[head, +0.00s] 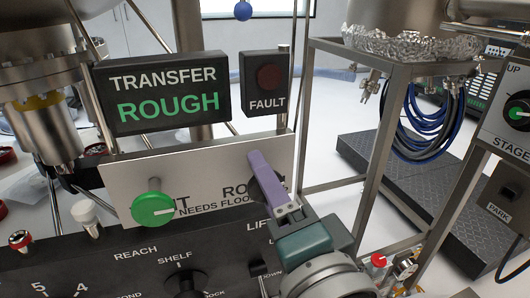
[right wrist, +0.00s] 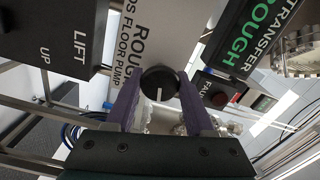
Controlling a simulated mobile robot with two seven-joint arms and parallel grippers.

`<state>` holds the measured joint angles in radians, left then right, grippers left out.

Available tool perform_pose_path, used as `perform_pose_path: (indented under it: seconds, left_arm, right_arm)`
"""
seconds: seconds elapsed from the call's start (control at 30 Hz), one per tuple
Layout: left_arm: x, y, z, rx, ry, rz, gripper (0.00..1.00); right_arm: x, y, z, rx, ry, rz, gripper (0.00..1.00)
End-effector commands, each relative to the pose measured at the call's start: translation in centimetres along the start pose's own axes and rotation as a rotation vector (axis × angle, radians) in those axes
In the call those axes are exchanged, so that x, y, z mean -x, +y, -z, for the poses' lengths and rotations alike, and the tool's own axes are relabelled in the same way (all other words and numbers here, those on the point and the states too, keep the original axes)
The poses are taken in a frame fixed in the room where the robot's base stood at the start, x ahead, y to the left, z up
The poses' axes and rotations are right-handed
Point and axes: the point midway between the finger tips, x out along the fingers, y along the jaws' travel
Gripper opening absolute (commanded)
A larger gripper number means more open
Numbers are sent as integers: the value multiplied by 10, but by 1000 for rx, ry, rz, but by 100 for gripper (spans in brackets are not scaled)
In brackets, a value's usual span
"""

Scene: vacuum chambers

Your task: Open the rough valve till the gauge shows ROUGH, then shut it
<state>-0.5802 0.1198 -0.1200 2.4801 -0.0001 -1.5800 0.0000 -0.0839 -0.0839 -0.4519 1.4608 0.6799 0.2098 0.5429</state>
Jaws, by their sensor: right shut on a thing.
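The gauge display (head: 168,94) is a black box reading TRANSFER in white and ROUGH in green; it also shows in the right wrist view (right wrist: 250,37). The rough valve (right wrist: 158,84) is a round black knob with a white pointer line, on a pale panel marked ROUGH. In the head view the knob is mostly hidden behind my fingers. My right gripper (head: 272,188) has purple fingers and is shut on the knob, one finger on each side in the right wrist view (right wrist: 159,100). My left gripper is not in view.
A green knob (head: 154,206) sits left on the same panel (head: 215,176). A FAULT box (head: 266,84) with a dark red lamp stands beside the display. A black panel with REACH, SHELF and LIFT controls (head: 130,262) lies below. A metal frame (head: 388,130) stands to the right.

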Motion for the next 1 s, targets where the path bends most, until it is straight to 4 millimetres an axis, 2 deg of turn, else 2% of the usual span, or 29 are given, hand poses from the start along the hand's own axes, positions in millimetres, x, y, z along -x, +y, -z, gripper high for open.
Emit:
perform_pose_path:
  seconds: [0.4, 1.0]
  left_arm:
    - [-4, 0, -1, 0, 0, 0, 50]
    - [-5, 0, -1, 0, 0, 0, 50]
  right_arm:
    - [0, 1, 0, -211, -1, 0, 0]
    - [0, 0, 0, -250, -1, 0, 0]
